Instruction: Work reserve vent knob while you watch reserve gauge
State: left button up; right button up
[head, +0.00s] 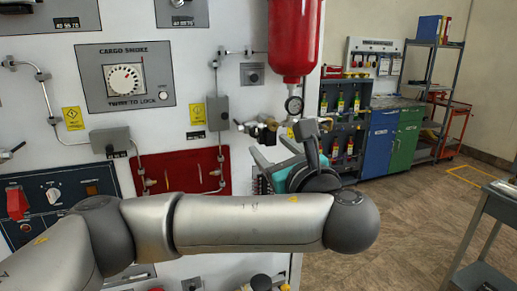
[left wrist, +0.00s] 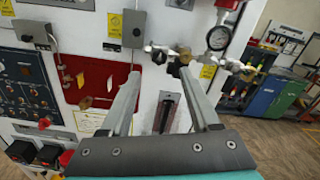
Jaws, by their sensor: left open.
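A red cylinder (head: 294,38) hangs at the panel's right edge. The round, white-faced gauge (head: 294,105) below it also shows in the left wrist view (left wrist: 218,38); its needle is too small to read. Brass valve fittings (head: 262,128) sit on the pipe left of the gauge. In the left wrist view a brass knob (left wrist: 184,59) appears just beyond my right-hand finger's tip; I cannot tell if they touch. My left gripper (head: 267,147) is open, below these fittings. Its fingers (left wrist: 158,73) are spread with nothing between them. My right gripper is not in view.
The white panel carries a cargo smoke dial (head: 125,80), a red plate (head: 181,174), grey boxes and pipes. A blue cabinet (head: 380,143), shelves and a metal cart (head: 490,213) stand to the right. The floor (head: 410,225) between is clear.

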aim_at(257, 134)
pick_arm(q)
jog(key=b+x, duration=0.1)
jog(key=x, duration=0.6)
jog(key=shift+w+a, duration=0.1)
jog(key=shift+w, duration=0.1)
jog(key=shift+c, duration=0.4)
jog(key=shift+f, duration=0.1)
grip_shut()
